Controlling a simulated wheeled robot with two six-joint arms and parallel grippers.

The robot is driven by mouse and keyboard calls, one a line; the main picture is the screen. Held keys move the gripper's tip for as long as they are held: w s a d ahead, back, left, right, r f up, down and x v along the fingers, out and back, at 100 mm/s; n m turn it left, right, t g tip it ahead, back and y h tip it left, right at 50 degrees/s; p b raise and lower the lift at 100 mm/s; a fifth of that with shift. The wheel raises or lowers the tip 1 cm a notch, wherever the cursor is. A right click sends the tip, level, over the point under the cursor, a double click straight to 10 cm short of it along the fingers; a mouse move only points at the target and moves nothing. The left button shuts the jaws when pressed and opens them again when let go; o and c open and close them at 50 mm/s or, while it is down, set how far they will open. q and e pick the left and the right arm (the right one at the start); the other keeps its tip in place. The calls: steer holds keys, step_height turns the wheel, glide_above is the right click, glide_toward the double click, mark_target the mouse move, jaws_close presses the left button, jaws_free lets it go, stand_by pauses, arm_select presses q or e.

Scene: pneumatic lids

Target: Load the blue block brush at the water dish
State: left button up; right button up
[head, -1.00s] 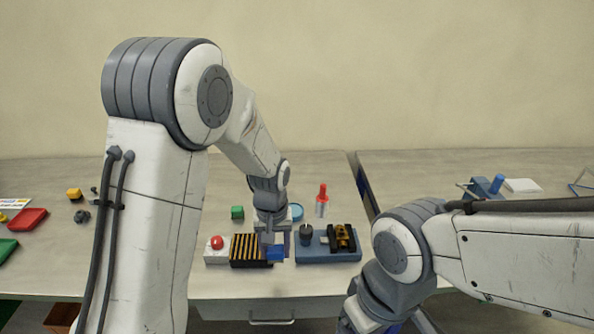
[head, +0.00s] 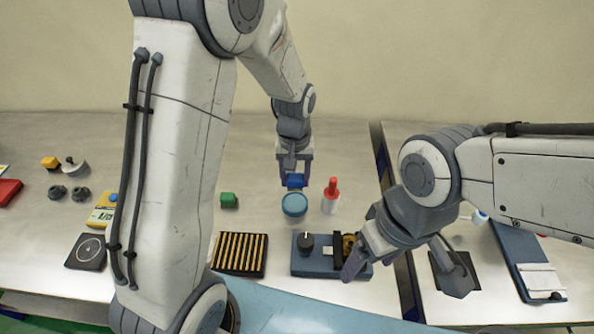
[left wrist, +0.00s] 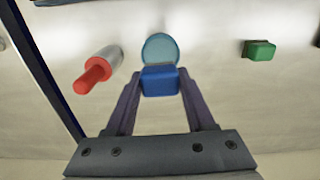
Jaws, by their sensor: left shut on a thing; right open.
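The blue block brush (head: 295,181) is held between the fingers of my left gripper (head: 294,172), which is shut on it. It also shows in the left wrist view (left wrist: 160,80) between the two fingertips. The round teal water dish (head: 294,204) lies on the table just in front of the block in the head view. In the left wrist view the dish (left wrist: 160,47) is partly hidden behind the block. I cannot tell whether the two touch. My right gripper (head: 408,276) is open and empty, low near the blue base and the table gap.
A red-capped bottle (head: 331,197) stands right of the dish, and a green block (head: 229,200) lies left. Nearer are a black-and-yellow striped pad (head: 241,254) and a blue base (head: 312,265) with a black knob. A gap separates the two tables.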

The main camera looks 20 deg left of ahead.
mark_target(295, 203)
arm_select(q)
steer(key=shift+f+b, duration=2.4)
steer(key=shift+f, duration=0.5)
steer(key=shift+f+b, duration=0.3)
steer(key=shift+f, duration=0.2)
steer(key=shift+s, duration=0.1)
step_height(295, 203, up, 7)
steer(key=p, duration=0.6)
steer(key=shift+p, duration=0.35)
stand_by(0.4)
